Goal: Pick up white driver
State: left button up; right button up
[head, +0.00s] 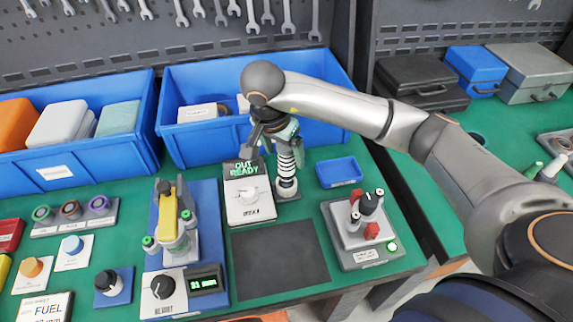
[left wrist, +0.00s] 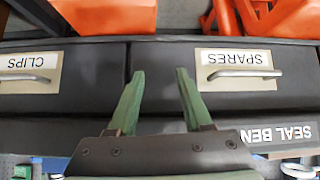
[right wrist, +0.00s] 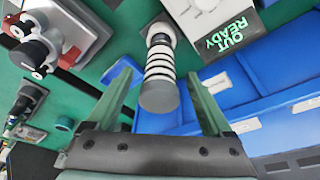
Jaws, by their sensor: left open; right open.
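The white driver (head: 287,162), with black bands and a grey end cap, stands upright in a small holder (head: 287,189) beside the "OUT READY" box. My right gripper (head: 275,137) is open above it. In the right wrist view the driver (right wrist: 160,66) shows its grey cap between the two open fingers (right wrist: 160,80), with gaps on both sides. My left gripper (left wrist: 160,74) is open and empty in front of the drawers, seen only in the left wrist view.
The "OUT READY" box (head: 248,203) is close left of the driver. A small blue tray (head: 339,173) and a grey fixture with red clamps (head: 366,259) are to the right. Blue bins (head: 183,139) stand behind. Drawers labelled CLIPS (left wrist: 62,73) and SPARES (left wrist: 236,70) face my left gripper.

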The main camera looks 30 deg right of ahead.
jog(key=shift+p+x, duration=0.45)
jog(key=shift+x, duration=2.45)
jog(key=shift+w+d, duration=0.15)
jog(key=shift+d, duration=0.05)
grip_shut()
jog(key=shift+r, duration=0.15)
